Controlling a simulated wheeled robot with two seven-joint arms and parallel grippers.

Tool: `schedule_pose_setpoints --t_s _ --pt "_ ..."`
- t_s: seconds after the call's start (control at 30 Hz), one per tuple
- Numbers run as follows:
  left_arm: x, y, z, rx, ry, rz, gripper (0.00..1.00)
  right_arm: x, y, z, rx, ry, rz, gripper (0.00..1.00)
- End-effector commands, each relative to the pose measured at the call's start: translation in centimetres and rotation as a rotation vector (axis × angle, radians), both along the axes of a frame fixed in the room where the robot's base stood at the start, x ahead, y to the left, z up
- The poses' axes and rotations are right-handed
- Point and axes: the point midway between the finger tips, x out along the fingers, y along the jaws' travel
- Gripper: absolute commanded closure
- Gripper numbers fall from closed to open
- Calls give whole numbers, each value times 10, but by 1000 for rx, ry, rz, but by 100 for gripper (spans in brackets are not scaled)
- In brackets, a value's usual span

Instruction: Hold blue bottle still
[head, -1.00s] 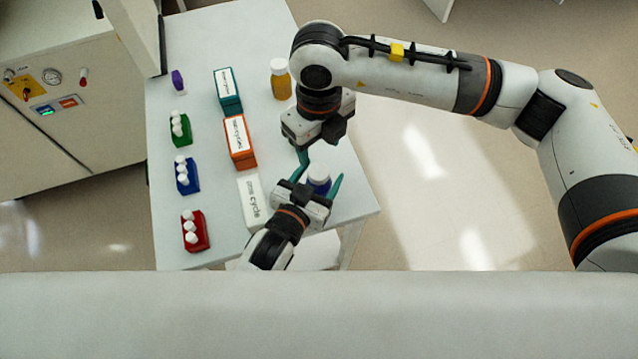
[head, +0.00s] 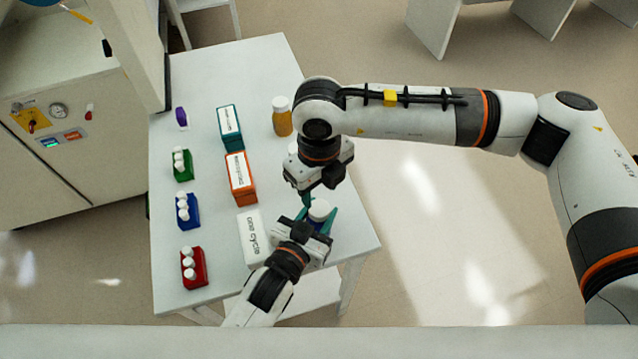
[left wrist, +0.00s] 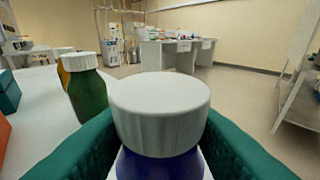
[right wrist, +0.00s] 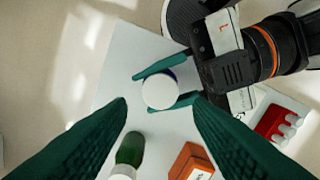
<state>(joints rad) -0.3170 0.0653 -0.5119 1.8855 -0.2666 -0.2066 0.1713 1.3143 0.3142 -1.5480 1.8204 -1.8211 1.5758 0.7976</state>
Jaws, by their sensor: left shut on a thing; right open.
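The blue bottle (head: 320,209) with a white cap stands upright near the right edge of the white table. My left gripper (head: 317,218) is shut around its body from the front side, one finger on each side. In the left wrist view the white cap (left wrist: 160,105) fills the middle, with blue just below it between the teal fingers. My right gripper (head: 306,194) is open and empty, pointing down above and behind the bottle. In the right wrist view the bottle's round cap (right wrist: 159,91) shows from above, beyond the open right fingers.
A green bottle (left wrist: 86,92) and a yellow bottle (head: 282,117) stand farther back. A white (head: 254,237), an orange (head: 240,177) and a teal box (head: 230,127) stand left of my grippers. Coloured racks with white-capped vials line the table's left side.

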Motion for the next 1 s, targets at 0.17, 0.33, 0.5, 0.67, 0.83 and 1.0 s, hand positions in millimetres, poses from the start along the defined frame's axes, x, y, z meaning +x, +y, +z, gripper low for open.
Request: schedule_pose_setpoints --t_s 0.17,0.33,0.5,0.67,0.83,1.0 --pt "-1 0 -3 4 7 0 100 -1 0 -30 -1 4 0 53" --pt "-1 0 -4 4 8 0 100 -1 0 -52 -1 3 1 53" --pt "-1 0 -4 5 9 0 100 -1 0 -62 0 0 2 53" --pt "-2 0 -4 4 10 0 100 0 0 -64 0 0 2 53" --pt "-2 0 -5 5 11 0 100 0 0 -63 0 0 2 63" --pt "-2 0 -5 5 12 0 100 0 0 -63 0 0 2 89"
